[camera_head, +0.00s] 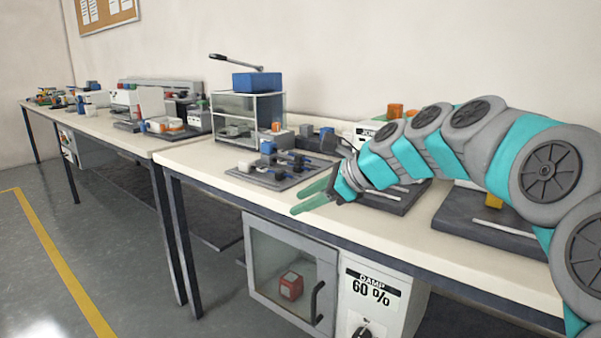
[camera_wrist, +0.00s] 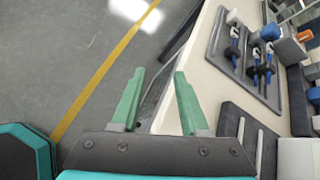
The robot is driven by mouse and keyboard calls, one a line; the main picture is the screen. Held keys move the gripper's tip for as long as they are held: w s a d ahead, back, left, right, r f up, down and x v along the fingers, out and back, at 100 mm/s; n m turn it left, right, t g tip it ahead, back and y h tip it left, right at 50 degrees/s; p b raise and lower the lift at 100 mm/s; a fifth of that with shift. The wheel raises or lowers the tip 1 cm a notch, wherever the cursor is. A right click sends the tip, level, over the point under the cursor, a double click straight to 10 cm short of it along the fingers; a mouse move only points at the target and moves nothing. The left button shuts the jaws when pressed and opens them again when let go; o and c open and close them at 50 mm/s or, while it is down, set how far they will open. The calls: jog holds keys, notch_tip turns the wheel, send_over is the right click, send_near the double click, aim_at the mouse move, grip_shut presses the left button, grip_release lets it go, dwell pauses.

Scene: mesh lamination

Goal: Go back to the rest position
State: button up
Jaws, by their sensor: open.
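My gripper (camera_head: 311,198) is at the front edge of the near workbench (camera_head: 212,155) in the head view, with its green fingers pointing left. In the wrist view the two green fingers of my gripper (camera_wrist: 156,102) stand apart with nothing between them. The grey floor and the bench's edge show beyond them. My arm reaches in from the right of the head view, over the right part of the bench.
A grey plate with blue-handled clamps (camera_head: 272,172) lies left of my gripper. Behind it stands a glass-sided press (camera_head: 248,108) with a lever. Below the bench is a cabinet marked DAMP 60 % (camera_head: 372,292), with a red block (camera_head: 290,286) behind glass. The floor (camera_head: 110,240) at left is clear.

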jog(key=s+d+f+n+g+h, duration=0.2)
jog(key=s+f+n, duration=0.4)
jog(key=s, duration=0.4)
jog(key=s+d+f+n+g+h, duration=0.1)
jog(key=s+f+n+g+h, duration=0.1)
jog(key=s+f+n, duration=0.5)
jog(key=s+d+f+n+g+h, duration=0.1)
jog(key=s+d+f+n, duration=0.1)
jog(key=s, duration=0.5)
jog(key=s+d+f+n+g+h, duration=0.1)
jog(key=s+d+f+n+h, duration=0.1)
jog(key=s+d+f, duration=0.3)
jog(key=s+d+f+n+g+h, duration=0.1)
jog(key=s+d+f, duration=0.3)
jog(key=s, duration=0.5)
jog(key=shift+n+g+h, duration=0.3)
jog(key=shift+n+h, duration=0.3)
jog(key=shift+n, duration=0.2)
